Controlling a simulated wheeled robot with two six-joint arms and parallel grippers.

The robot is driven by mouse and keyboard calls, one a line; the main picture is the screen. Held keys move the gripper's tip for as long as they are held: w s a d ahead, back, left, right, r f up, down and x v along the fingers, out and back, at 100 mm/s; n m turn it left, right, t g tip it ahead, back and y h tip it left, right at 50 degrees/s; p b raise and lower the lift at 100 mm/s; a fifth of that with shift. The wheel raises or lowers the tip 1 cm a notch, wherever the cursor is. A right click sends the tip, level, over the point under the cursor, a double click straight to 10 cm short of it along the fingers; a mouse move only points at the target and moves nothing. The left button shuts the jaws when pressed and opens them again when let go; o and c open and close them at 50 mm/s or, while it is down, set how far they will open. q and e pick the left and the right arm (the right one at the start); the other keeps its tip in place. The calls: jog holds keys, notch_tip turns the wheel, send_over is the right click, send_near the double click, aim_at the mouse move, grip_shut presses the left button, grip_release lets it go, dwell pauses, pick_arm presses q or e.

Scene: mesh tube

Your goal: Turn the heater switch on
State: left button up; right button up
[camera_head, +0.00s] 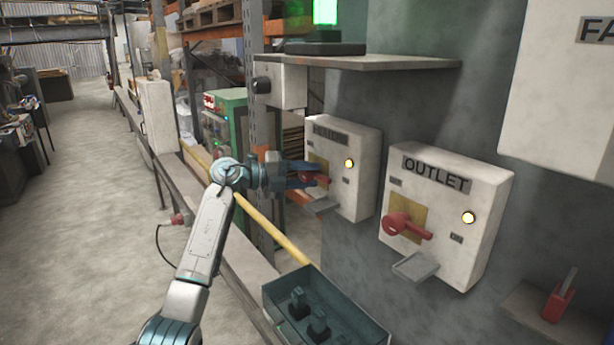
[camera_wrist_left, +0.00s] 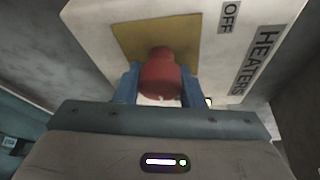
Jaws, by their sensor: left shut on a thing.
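The heater switch box (camera_head: 354,160) is a pale box on the grey wall, with a lit yellow lamp on its front. In the left wrist view its face (camera_wrist_left: 222,60) reads HEATERS and OFF. Its red switch handle (camera_wrist_left: 160,74) sits on a yellow plate (camera_wrist_left: 130,38). My left gripper (camera_head: 308,176) is at the box, and its blue fingers (camera_wrist_left: 160,88) are shut on the red handle, one on each side. In the head view the fingers partly cover the handle and the label is hard to read. My right gripper is not in view.
A similar OUTLET box (camera_head: 450,205) with a red handle (camera_head: 405,227) and lit lamp is to the right. A shelf (camera_head: 370,62) with a green light is above. A dark bin (camera_head: 350,325) is below. A red-handled item (camera_head: 558,300) is at lower right.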

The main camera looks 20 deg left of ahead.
pick_arm(q)
jog(key=o, duration=1)
jog(key=shift+s+a+f, duration=0.1)
jog(key=shift+s+a, duration=0.05)
jog(key=shift+a, duration=0.1)
jog(key=b+v, duration=0.4)
jog(key=v, duration=0.6)
jog(key=shift+s+a, duration=0.1)
